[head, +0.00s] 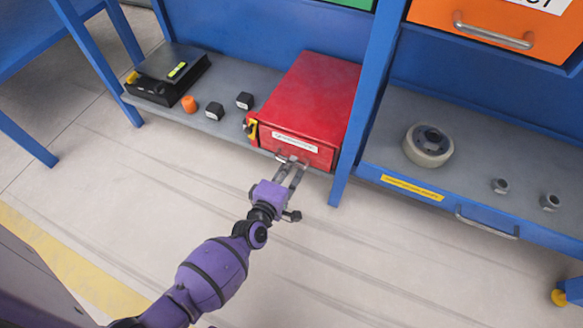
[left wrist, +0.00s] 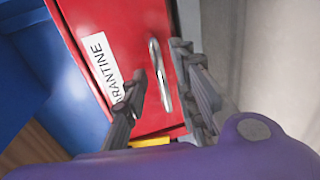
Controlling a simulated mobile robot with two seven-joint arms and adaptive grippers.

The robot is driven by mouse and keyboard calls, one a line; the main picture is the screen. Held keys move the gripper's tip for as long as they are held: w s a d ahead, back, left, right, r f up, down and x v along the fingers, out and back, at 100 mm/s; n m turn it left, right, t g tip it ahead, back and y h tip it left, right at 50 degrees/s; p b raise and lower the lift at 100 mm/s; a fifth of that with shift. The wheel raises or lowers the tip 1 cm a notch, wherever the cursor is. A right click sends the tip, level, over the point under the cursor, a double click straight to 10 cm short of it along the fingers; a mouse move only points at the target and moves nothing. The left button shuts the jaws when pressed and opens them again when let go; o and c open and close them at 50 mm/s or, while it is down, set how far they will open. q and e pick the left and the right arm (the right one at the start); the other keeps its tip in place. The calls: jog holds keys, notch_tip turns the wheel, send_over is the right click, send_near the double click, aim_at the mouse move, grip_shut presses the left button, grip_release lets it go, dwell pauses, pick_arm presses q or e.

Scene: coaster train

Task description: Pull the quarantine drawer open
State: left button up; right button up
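The red quarantine drawer (head: 312,95) is a box on the grey lower shelf, with a white label on its front. The label reads partly "RANTINE" in the left wrist view, where the red front (left wrist: 112,22) fills the upper left. Its metal bar handle (left wrist: 159,76) stands out from the front. The drawer looks shut. My left gripper (head: 292,168) is at the handle, low on the drawer front. In the left wrist view its fingers (left wrist: 162,82) are apart, one on each side of the handle, with visible gaps. My right gripper is not in view.
A yellow-black latch-like part (head: 251,130) sits at the drawer's left front edge. A blue post (head: 362,110) stands close to its right. Small dark blocks (head: 214,111) and an orange piece (head: 189,104) lie left on the shelf. The floor in front is clear.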

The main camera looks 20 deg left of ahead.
pick_arm(q)
jog(key=shift+w+f, duration=0.1)
jog(key=shift+w, duration=0.25)
grip_shut()
